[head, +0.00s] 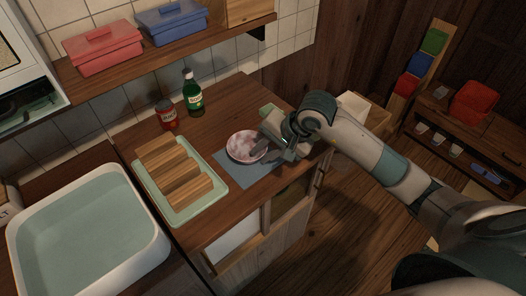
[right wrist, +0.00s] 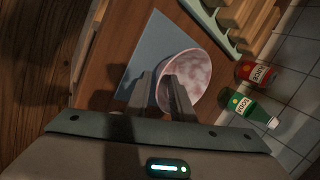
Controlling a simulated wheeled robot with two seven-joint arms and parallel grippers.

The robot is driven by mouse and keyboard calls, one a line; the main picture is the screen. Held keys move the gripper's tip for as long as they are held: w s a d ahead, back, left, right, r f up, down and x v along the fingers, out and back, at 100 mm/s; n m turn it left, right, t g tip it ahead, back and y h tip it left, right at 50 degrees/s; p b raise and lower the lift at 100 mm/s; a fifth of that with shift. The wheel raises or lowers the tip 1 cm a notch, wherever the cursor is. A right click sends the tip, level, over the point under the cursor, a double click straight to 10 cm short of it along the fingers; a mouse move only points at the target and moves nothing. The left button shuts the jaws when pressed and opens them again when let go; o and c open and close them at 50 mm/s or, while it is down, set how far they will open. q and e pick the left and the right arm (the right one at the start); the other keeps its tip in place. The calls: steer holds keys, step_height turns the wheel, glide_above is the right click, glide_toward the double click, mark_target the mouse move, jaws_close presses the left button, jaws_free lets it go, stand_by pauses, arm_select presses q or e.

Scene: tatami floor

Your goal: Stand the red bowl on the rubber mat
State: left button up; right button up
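The red bowl looks pale pink with reddish mottling inside (head: 245,145); it also shows in the right wrist view (right wrist: 197,75). It overlaps the blue-grey rubber mat (head: 240,176), towards the mat's back edge. I cannot tell whether its base rests fully on the mat. In the right wrist view the mat (right wrist: 151,48) lies left of and beneath the bowl. My right gripper (head: 264,151) is at the bowl's right side, its fingers apart and straddling the near rim (right wrist: 158,82), one outside and one over the inside. My left gripper is out of view.
A green tray (head: 218,190) with wooden slats stands left of the mat. A red can (head: 167,115) and a green bottle (head: 193,95) stand behind. A white basin (head: 158,235) is at the far left. The counter's right edge is close to my right arm.

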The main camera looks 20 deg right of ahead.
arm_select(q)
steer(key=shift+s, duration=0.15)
arm_select(e)
steer(key=shift+r, duration=0.1)
